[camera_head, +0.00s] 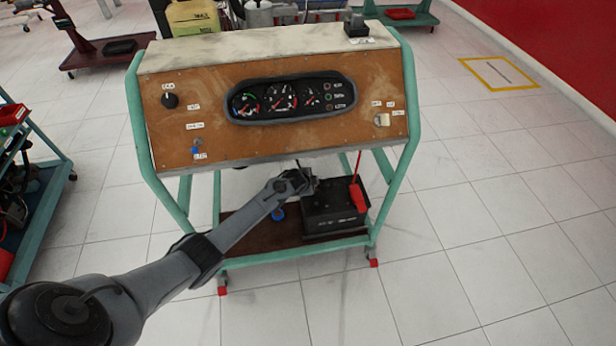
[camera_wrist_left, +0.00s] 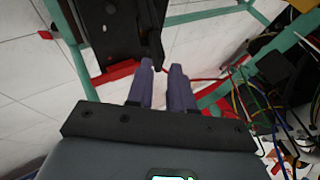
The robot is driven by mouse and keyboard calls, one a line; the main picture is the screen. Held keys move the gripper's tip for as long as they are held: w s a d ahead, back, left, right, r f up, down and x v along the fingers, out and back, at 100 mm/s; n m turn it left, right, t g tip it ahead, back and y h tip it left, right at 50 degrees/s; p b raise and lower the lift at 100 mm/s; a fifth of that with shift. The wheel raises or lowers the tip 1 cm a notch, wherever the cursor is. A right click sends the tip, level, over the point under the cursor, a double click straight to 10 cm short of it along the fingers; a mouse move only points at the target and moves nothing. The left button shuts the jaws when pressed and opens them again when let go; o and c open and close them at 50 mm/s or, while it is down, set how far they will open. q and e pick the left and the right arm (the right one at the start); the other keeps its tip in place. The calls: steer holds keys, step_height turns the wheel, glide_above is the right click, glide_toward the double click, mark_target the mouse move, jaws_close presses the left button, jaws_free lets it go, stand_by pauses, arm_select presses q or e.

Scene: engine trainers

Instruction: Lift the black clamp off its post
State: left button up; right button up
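The black battery (camera_head: 335,212) stands on the lower shelf of the teal trainer cart. A red clamp (camera_head: 357,195) with a red cable is at its right end. My left gripper (camera_head: 311,184) is at the battery's upper left; the wrist largely hides it and that end of the battery top. I cannot make out the black clamp in the head view. In the left wrist view, my two fingers (camera_wrist_left: 162,68) are close together with a narrow gap. A dark piece (camera_wrist_left: 152,35), possibly the black clamp, reaches down to the fingertips; whether it is gripped is unclear. My right gripper is not in view.
The trainer's gauge panel (camera_head: 200,90) slopes above the battery, its lower edge just over my wrist. Teal cart legs (camera_head: 400,180) flank the shelf (camera_head: 250,238). Loose coloured wires (camera_wrist_left: 250,95) show at right in the wrist view. Floor to the right is clear.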

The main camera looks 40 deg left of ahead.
arm_select(q)
steer(key=shift+p+v, duration=0.95)
steer(key=shift+v, duration=1.15)
steer(key=shift+s+d+f, duration=0.1)
steer(key=shift+s+f, duration=0.05)
steer(key=shift+f, duration=0.05)
